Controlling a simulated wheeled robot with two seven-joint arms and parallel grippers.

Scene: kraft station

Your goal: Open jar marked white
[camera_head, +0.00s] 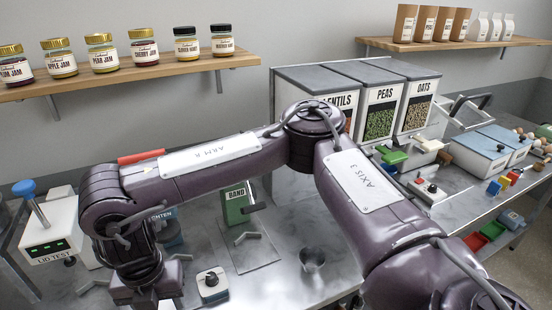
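I cannot make out a jar marked white. Several labelled jars stand on the upper left shelf: plum jam (14,68), apple jam (60,62), pear jam (102,58) and cherry jam (144,50) with gold lids, and two dark-lidded jars (187,46) at the right end. My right arm reaches across the bench from the lower right to the lower left. My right gripper (146,297) points down at the bottom edge, partly cut off, so its fingers and anything in them are unclear. My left gripper is not in view.
A lid test device (50,235) stands at the left. A green device (237,205), a small knob box (211,284) and a metal cup (312,258) stand on the bench. Bins of peas (381,118) and oats (418,108) stand behind. Bench around the cup is clear.

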